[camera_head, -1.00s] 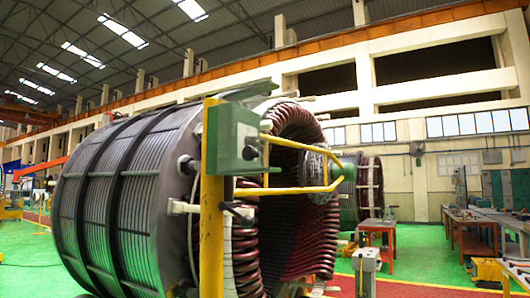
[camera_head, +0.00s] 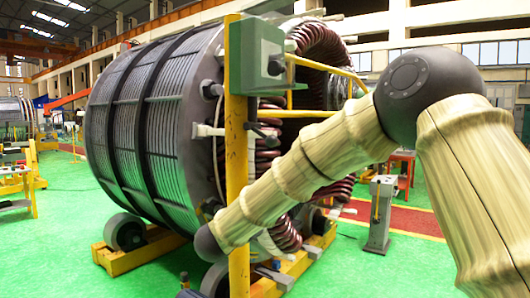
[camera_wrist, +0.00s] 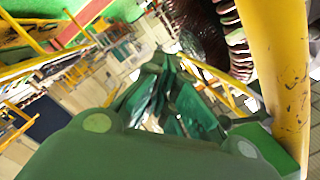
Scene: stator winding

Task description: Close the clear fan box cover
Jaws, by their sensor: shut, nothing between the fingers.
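A green box (camera_head: 257,55) is fixed high on a yellow post (camera_head: 237,150) in front of the large stator. A pale grey flap sticks out at the top right of the box; I cannot tell whether it is the clear cover. My gripper (camera_wrist: 165,65) shows in the wrist view as green linked fingers, drawn together and empty. The yellow post (camera_wrist: 277,70) stands close to its right there. In the head view my arm crosses the lower right of the stator, its dark wrist joint beside the post's lower part. The gripper itself cannot be made out there.
The large stator (camera_head: 160,120) fills the middle on a yellow roller stand (camera_head: 165,250). Yellow rails (camera_head: 325,70) run right from the box. A grey pedestal (camera_head: 381,215) stands to the right. The green floor is open at the left.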

